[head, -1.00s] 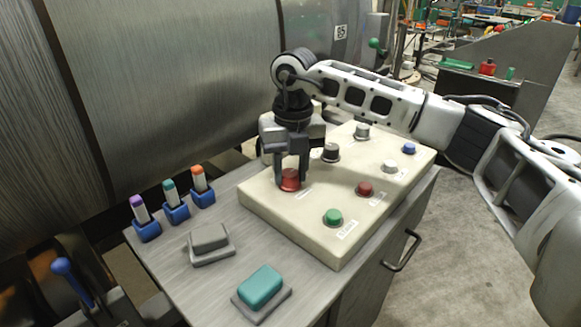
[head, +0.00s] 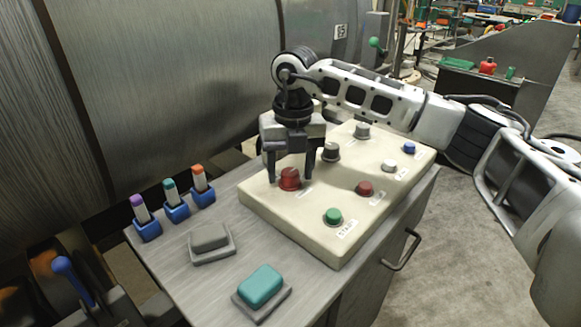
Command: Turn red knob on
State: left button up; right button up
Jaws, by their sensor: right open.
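The red knob (head: 289,179) stands on the left part of a cream control box (head: 300,232), on top of a grey cabinet. My right gripper (head: 290,177) points down over it with its fingers spread wide, one to the left of the knob and one to the right. The fingers look apart from the knob, with nothing held. A second, smaller red button (head: 364,188) sits further right on the box. My left gripper is not in view.
The box also bears a green button (head: 333,216), a white one (head: 389,166), a blue one (head: 409,148) and grey knobs (head: 331,152). A grey switch (head: 210,240), a teal switch (head: 261,287) and colored toggles (head: 171,203) are on the cabinet's left. A large metal cylinder (head: 190,80) stands behind.

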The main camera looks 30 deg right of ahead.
aim_at(294, 171)
notch_tip(294, 171, up, 16)
jog(key=shift+d, duration=0.3)
jog(key=shift+s, duration=0.1)
jog(key=shift+p, duration=0.35)
